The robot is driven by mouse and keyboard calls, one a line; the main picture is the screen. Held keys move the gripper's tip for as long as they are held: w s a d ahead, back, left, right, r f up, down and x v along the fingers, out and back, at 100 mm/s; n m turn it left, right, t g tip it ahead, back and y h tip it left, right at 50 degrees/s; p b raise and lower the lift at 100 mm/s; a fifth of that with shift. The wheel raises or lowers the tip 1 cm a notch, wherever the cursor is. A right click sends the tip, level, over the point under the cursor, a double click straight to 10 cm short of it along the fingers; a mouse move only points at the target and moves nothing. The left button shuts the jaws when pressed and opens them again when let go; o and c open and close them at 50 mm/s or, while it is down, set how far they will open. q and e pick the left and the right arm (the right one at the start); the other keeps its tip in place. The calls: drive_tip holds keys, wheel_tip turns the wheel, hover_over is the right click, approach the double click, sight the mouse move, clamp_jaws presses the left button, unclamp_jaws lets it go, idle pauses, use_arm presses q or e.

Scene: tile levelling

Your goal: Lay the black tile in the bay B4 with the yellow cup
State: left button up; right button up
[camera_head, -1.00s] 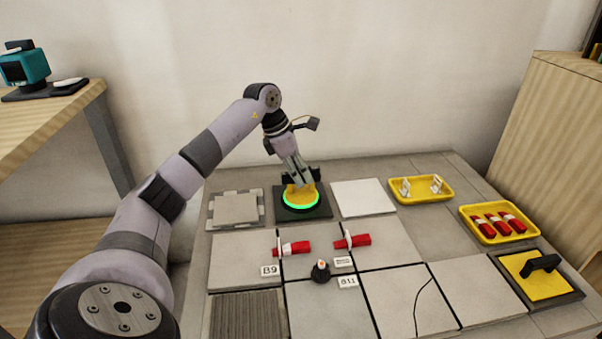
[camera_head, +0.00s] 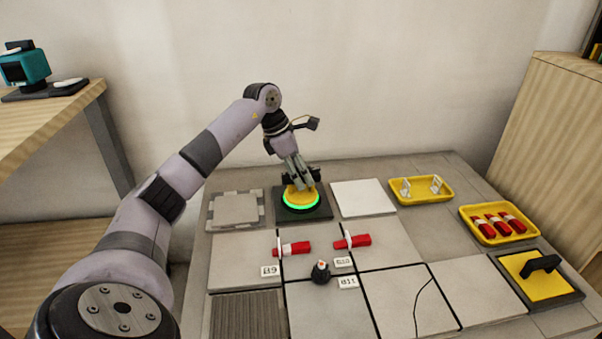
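The black tile (camera_head: 325,209) lies flat at the back of the worktop. The yellow cup (camera_head: 290,199) sits on its middle, with a lit green ring around its base. My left gripper (camera_head: 301,186) points down at the top of the cup, its fingers overlapping the cup. At this size I cannot tell whether the fingers are shut on it. Bay labels B9 (camera_head: 270,270), B10 (camera_head: 343,262) and B11 (camera_head: 348,282) show; I see no label B4. My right gripper is not in view.
A grey tile (camera_head: 236,209) and a white tile (camera_head: 363,198) flank the black tile. Red-and-white clamps (camera_head: 292,248) (camera_head: 353,241) and a small black knob (camera_head: 320,272) stand on the laid tiles. Yellow trays (camera_head: 436,198) (camera_head: 488,236) and a black-handled yellow pad (camera_head: 524,266) are right.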

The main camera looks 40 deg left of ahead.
use_arm(q)
drive_tip(key=shift+o, duration=0.3)
drive_tip(key=v, duration=1.2)
